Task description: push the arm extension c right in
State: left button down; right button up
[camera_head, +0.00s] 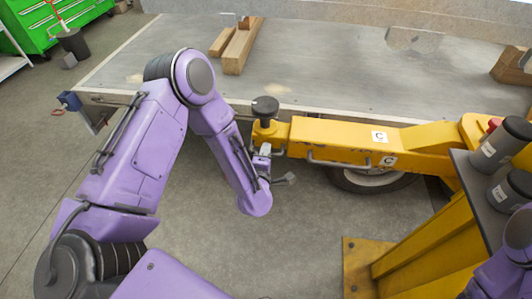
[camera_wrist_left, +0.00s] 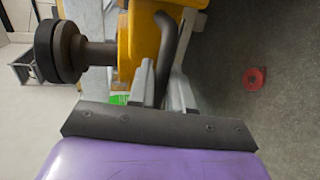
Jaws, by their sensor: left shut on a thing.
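The arm extension c (camera_head: 330,134) is a yellow beam with "C" labels, reaching left from the yellow lift arm (camera_head: 425,136). A round black pad (camera_head: 265,106) stands on its left end; it also shows in the left wrist view (camera_wrist_left: 58,52). A thin bar handle (camera_head: 335,162) runs along its near side. My left gripper (camera_head: 270,151) is at the left end of the beam. In the left wrist view, its fingers (camera_wrist_left: 168,70) are shut around the dark handle bar (camera_wrist_left: 168,45). The fingers partly hide the bar. My right gripper is out of view.
The trailer bed (camera_head: 320,85) with wooden beams (camera_head: 241,48) lies behind the extension. A wheel (camera_head: 370,180) is under it. A yellow post with a base plate (camera_head: 358,265) and a shelf of dark cylinders (camera_head: 497,150) stand at right. The floor in front is clear.

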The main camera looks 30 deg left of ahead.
pick_arm(q)
jog(key=shift+d, duration=0.15)
jog(key=c, duration=1.2)
grip_release()
jog(key=shift+w, duration=0.15)
jog(key=shift+w+d, duration=0.1)
jog(key=shift+s, duration=0.5)
jog(key=b+v, duration=0.2)
jog(key=v, duration=0.7)
jog(key=shift+s+d+r, duration=0.15)
jog(key=shift+s+d, duration=0.05)
jog(key=shift+d, duration=0.1)
